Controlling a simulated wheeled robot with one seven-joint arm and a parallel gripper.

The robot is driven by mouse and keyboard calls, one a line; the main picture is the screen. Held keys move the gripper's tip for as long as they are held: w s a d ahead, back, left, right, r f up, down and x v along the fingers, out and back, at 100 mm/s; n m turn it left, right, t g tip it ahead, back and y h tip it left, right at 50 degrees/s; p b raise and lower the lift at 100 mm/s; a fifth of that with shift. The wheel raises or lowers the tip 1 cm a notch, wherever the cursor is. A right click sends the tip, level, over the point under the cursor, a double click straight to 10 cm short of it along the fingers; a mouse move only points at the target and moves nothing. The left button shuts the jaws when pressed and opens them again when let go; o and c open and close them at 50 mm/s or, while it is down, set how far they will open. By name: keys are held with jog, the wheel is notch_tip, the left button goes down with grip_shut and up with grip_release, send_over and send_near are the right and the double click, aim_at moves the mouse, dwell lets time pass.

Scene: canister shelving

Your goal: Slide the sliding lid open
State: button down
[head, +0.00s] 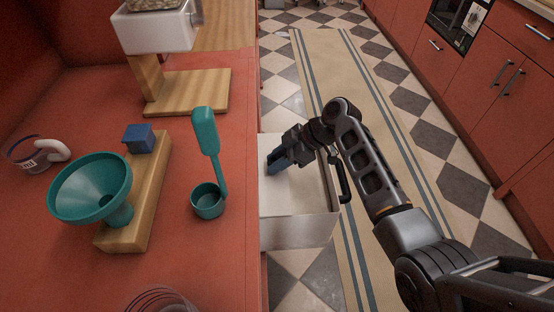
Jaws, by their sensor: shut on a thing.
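A pale open drawer (300,232) juts out from the counter front, with a dark bar handle (343,181) on its right face. A flat pale surface at its top looks like the sliding lid (290,200). My gripper (275,164) reaches over the drawer from the right, fingers pointing down left near the counter edge. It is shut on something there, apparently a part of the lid. The gripped part is small and mostly hidden by the fingers, and the far part of the drawer is hidden by my arm.
On the red counter (215,270) stand a teal funnel (90,188) on a wooden stand (150,200), a blue block (139,138), a teal scoop (208,200) and a white-topped wooden dispenser (160,30). The floor with a beige runner (335,75) is clear.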

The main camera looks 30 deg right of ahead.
aim_at(263, 169)
jog(key=a, duration=0.1)
jog(key=w+a, duration=0.1)
jog(key=a+b, duration=0.1)
jog(key=shift+w+a, duration=0.35)
jog(key=c, duration=0.9)
grip_release()
jog(key=shift+o, duration=0.2)
jog(key=shift+v, duration=3.9)
